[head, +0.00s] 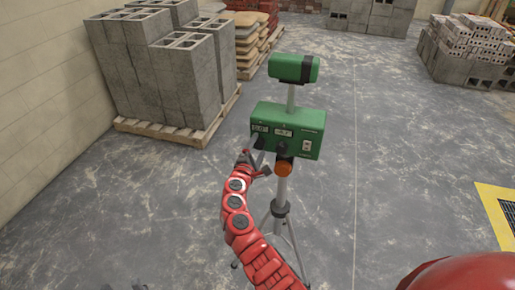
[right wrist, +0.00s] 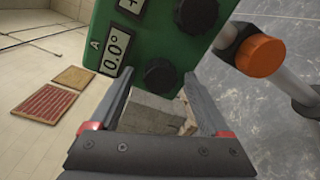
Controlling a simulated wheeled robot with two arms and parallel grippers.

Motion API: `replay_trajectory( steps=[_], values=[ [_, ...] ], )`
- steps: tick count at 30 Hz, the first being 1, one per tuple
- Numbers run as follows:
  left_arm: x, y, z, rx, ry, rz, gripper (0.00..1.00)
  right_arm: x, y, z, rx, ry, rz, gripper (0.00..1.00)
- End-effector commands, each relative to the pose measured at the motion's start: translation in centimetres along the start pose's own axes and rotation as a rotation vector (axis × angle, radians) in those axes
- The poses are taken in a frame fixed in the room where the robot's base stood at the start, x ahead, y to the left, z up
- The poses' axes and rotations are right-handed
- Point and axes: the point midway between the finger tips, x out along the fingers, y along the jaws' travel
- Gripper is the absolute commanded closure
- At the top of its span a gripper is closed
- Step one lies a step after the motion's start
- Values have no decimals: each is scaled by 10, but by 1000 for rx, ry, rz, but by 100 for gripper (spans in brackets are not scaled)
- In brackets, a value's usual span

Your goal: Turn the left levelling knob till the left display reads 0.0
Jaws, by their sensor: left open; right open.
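The green levelling instrument (head: 290,128) stands on a tripod. In the right wrist view, the left display (right wrist: 117,50), beside the letter A, reads 0.0°. The black left levelling knob (right wrist: 161,76) is below it. My right gripper (right wrist: 158,78) is open, its two fingers on either side of this knob with gaps visible; contact cannot be told. It also shows in the head view (head: 258,160) at the instrument's lower left. A second black knob (right wrist: 198,14) is farther right. My left gripper (head: 123,287) is open, only its tips showing at the bottom edge.
An orange knob (right wrist: 260,56) sits on the tripod head right of my right gripper. Tripod legs (head: 279,210) spread below. Grey blocks on a pallet (head: 180,133) stand behind left.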

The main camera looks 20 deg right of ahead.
Motion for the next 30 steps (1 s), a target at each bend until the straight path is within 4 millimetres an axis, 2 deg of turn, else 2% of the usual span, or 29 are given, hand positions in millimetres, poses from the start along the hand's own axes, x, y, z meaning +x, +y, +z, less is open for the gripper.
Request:
replay_trajectory(
  steps=[6,11,17,24,30],
  values=[
    [-1,0,0,0,0,0,50,-4,0,-1,0,1,1,19],
    [-3,0,1,0,0,0,50,-23,-2,-2,-1,3,3,19],
    [-12,1,2,0,0,0,50,-64,-4,-3,-1,6,2,19],
    [-26,1,4,0,0,0,50,-125,-2,-4,1,8,5,19],
    [-33,2,6,0,0,0,50,-160,-2,-2,-1,3,1,19]
  ],
)
